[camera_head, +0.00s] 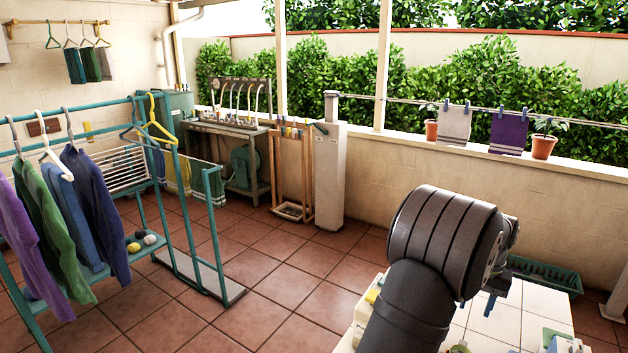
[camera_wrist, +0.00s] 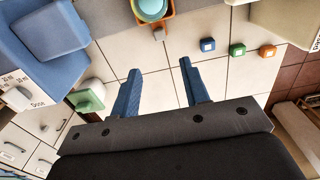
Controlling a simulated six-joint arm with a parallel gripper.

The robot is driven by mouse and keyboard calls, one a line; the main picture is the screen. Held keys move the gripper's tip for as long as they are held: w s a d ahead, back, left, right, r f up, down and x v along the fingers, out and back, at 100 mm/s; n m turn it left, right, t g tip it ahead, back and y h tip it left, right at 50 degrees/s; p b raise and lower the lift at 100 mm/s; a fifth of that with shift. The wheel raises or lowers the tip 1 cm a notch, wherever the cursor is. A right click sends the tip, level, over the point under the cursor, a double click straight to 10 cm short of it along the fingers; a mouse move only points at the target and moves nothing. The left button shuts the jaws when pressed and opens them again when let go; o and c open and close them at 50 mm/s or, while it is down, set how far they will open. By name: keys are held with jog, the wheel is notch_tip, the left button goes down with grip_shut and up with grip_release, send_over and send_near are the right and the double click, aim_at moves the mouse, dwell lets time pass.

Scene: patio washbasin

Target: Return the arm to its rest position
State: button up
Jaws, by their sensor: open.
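My gripper (camera_wrist: 157,82) shows in the wrist view with its two blue fingers spread apart and nothing between them. It is above a white tiled surface (camera_wrist: 155,55). In the head view my dark arm rises from the bottom right, and a blue finger of my gripper (camera_head: 490,305) shows at its right side over the white tiled top (camera_head: 505,322). Much of that top is hidden behind my arm.
A green-topped white item (camera_wrist: 90,97) and a blue box (camera_wrist: 45,30) are left.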

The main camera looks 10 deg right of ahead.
aim_at(462, 342)
notch_tip(462, 342, down, 12)
jog(key=shift+f, duration=0.25)
jog(key=shift+w+a+f, duration=0.1)
jog(key=shift+w+f, duration=0.05)
jog(key=shift+f, duration=0.05)
jog(key=shift+w+a, duration=0.2)
jog(key=shift+a, duration=0.05)
jog(key=shift+o, duration=0.5)
